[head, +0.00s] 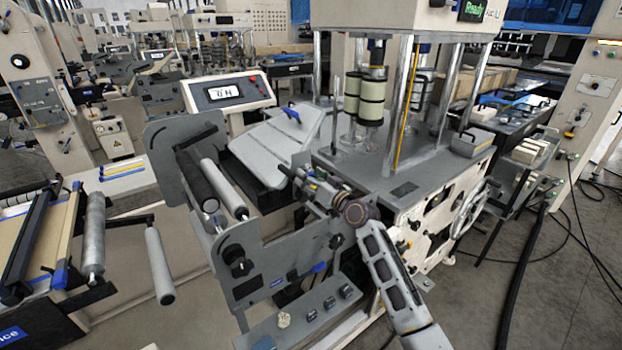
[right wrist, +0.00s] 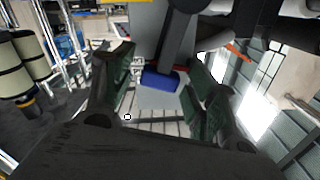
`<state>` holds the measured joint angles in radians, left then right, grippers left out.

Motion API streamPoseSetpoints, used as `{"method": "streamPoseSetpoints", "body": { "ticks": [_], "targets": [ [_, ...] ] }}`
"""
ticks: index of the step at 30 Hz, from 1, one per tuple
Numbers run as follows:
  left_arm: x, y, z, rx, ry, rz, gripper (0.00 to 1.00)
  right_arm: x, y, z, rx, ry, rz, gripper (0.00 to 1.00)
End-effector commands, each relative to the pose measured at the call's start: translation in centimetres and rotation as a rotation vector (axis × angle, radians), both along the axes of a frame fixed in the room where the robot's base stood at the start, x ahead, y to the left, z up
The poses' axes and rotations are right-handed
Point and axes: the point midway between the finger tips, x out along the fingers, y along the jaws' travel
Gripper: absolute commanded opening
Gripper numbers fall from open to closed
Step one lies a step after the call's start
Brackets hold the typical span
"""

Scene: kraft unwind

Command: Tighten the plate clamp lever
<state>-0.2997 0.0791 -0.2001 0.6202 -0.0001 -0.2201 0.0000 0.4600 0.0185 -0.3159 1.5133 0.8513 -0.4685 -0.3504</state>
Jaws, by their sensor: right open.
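The plate clamp lever (head: 291,113) appears to be the short blue-tipped handle at the upper edge of the tilted grey plate (head: 268,142). In the right wrist view, a dark lever with a blue grip (right wrist: 160,80) shows between my finger pads. My right gripper (head: 308,181) is by the plate's lower right side, nearer the camera than the blue tip. It is open, with its fingers (right wrist: 159,65) spread to either side of the blue grip in the wrist picture. I cannot tell whether the grip is within reach of the pads. My left gripper is out of view.
A press with upright posts and pale cylinders (head: 371,100) stands right of the plate. A roller frame (head: 238,262) with another blue handle (head: 319,267) stands in front. A display box (head: 226,93) is behind.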

Motion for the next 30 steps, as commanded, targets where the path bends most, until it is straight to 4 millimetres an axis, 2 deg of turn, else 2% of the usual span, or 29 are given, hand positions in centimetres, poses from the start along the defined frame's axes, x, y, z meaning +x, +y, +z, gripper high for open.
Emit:
{"method": "streamPoseSetpoints", "body": {
  "ticks": [2, 15, 30],
  "targets": [
    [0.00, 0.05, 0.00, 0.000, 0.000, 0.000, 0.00, -0.01, -0.01, 0.01, 0.000, 0.000, 0.000, 0.57],
    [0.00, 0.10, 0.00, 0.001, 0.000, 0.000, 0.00, -0.02, -0.03, 0.01, 0.000, 0.000, 0.000, 0.01],
    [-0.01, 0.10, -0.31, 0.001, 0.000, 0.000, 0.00, 0.30, -0.44, -0.21, 0.053, 0.038, 0.000, 0.00]
  ]
}}
